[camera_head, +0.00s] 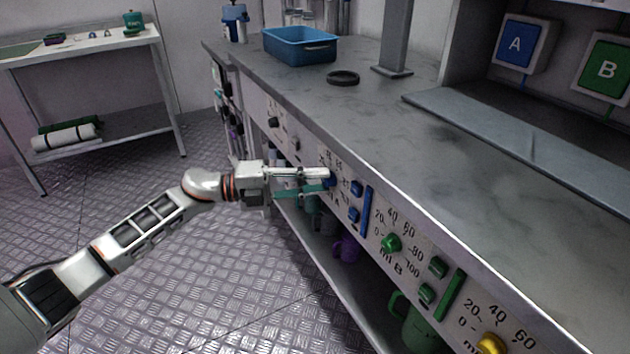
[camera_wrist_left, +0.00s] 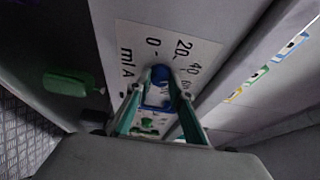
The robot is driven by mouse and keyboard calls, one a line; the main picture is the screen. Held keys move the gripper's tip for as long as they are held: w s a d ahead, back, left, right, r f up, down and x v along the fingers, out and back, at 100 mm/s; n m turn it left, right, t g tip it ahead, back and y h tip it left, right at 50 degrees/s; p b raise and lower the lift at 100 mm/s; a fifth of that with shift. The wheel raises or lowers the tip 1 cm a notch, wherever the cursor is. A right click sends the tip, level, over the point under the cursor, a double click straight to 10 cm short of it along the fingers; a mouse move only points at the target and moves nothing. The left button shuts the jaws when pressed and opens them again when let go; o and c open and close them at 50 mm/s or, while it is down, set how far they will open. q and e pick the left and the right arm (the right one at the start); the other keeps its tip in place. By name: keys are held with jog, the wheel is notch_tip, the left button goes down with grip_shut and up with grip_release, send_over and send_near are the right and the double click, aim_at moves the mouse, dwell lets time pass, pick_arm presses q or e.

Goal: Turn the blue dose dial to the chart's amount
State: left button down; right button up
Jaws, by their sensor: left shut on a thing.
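The blue dose dial (camera_wrist_left: 160,74) sits on a white scale plate (camera_wrist_left: 140,45) marked 0, 20, 40 and "ml A" in the wrist view; the rest of its scale is hidden. My left gripper (camera_head: 328,181) reaches the counter's front panel, its fingers shut on the blue dial from both sides. In the wrist view the fingertips (camera_wrist_left: 160,88) are at the dial's two sides. The dial's exact pointer position is too small to tell. No readable dose chart shows. My right gripper is in neither view.
A green dial (camera_head: 391,243) and a yellow dial (camera_head: 492,344) are farther right along the panel, with blue buttons (camera_head: 355,202) and green buttons (camera_head: 432,280) between. A blue bin (camera_head: 299,46) and a black ring (camera_head: 343,78) stand on the counter (camera_head: 440,160), mostly clear. Signs A (camera_head: 516,43) and B (camera_head: 607,69) are behind.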

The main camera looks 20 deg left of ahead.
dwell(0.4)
pick_arm(q)
jog(key=c, duration=1.8)
grip_release()
jog(key=v, duration=1.2)
